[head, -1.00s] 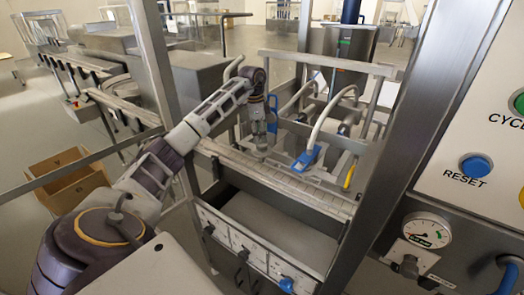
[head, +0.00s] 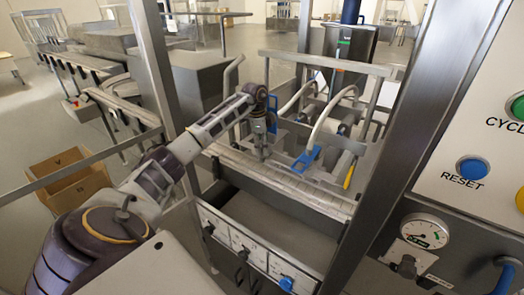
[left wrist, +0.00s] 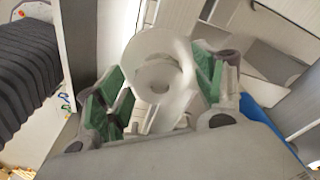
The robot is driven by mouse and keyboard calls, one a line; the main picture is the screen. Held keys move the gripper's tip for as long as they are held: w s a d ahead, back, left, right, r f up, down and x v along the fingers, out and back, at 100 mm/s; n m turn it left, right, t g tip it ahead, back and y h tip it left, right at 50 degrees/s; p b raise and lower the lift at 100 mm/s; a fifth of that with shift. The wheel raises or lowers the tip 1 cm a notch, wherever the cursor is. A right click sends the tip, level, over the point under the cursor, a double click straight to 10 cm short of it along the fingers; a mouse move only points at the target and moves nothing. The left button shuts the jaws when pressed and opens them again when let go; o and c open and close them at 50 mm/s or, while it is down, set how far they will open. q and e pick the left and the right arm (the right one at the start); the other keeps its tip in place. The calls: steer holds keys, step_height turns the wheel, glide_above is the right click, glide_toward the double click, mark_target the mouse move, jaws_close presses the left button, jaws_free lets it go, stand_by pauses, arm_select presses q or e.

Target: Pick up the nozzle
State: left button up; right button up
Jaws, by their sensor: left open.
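My left gripper (head: 262,153) hangs pointing down over the near rail of the filling machine, at its left part. In the left wrist view, its green-padded fingers (left wrist: 157,100) are apart. A white, round, hollow piece (left wrist: 150,50), which looks like the nozzle, shows between them. I cannot tell whether the pads touch it. In the head view, the gripper hides most of that spot, with a blue part (head: 273,103) just behind it. A second blue fitting (head: 306,158) on a white hose sits to the right, apart from the gripper. My right gripper is out of view.
The metal rail (head: 300,190) runs below the gripper. Upright frame posts stand left (head: 155,90) and right (head: 405,130) of the work area. A control panel with a blue reset button (head: 473,167) is at the right. A cardboard box (head: 68,180) is on the floor at left.

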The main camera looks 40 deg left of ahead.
arm_select(q)
steer(key=shift+c, duration=0.4)
steer(key=c, duration=1.2)
steer(key=shift+o, duration=0.2)
steer(key=shift+r, duration=0.1)
step_height(320, 180, up, 18)
stand_by(0.7)
